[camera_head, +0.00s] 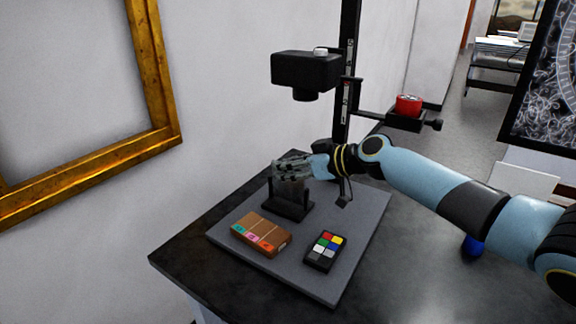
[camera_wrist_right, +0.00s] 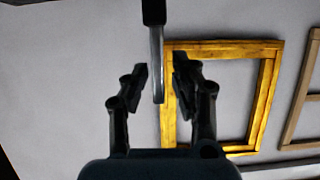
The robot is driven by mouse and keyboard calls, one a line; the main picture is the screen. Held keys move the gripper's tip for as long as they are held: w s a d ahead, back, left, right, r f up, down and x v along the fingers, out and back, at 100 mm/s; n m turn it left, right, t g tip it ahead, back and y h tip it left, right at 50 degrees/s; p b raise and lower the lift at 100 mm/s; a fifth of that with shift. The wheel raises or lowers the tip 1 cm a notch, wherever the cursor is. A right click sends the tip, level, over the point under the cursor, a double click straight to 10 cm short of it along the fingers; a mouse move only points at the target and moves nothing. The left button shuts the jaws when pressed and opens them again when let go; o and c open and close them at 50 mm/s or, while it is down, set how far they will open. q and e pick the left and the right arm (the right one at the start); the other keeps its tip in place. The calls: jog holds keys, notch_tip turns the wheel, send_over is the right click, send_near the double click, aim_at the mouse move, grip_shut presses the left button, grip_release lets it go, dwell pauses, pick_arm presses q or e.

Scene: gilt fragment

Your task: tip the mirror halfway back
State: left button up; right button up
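The small mirror (camera_head: 291,190) sits between the two posts of its dark stand (camera_head: 287,209), on the grey board. It looks roughly upright; its exact tilt is hard to read. My right gripper (camera_head: 287,168) reaches in from the right at the mirror's top and hides its upper edge. In the right wrist view, a thin edge-on plate (camera_wrist_right: 158,65), apparently the mirror, stands between the two fingers of the right gripper (camera_wrist_right: 160,75). The fingers are apart, with gaps visible beside the plate. My left gripper is not in view.
On the grey board (camera_head: 372,215) lie a brown box with coloured labels (camera_head: 262,234) and a colour-patch card (camera_head: 325,250). A black camera (camera_head: 306,70) on a column hangs above. A red object (camera_head: 408,104) sits on a side arm. A gilt frame (camera_head: 160,85) hangs left.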

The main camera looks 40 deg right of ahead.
jog(key=c, duration=0.4)
grip_shut()
jog(key=d+m+y+b, duration=0.1)
jog(key=b, duration=0.3)
jog(key=d+f+m+y+b, duration=0.1)
jog(key=m+b, duration=0.1)
jog(key=b, duration=0.2)
jog(key=w+d+m+g+y+b, duration=0.1)
jog(key=b, duration=0.3)
jog(key=shift+w+f+m, duration=0.1)
jog(key=shift+f+m, duration=0.15)
jog(key=shift+m, duration=0.05)
jog(key=shift+w+d+m+y+b, duration=0.1)
jog(key=shift+d+m+y+b, duration=0.15)
jog(key=shift+m+y+b, duration=0.65)
jog(key=shift+h+b, duration=0.3)
jog(key=o, duration=0.6)
grip_release()
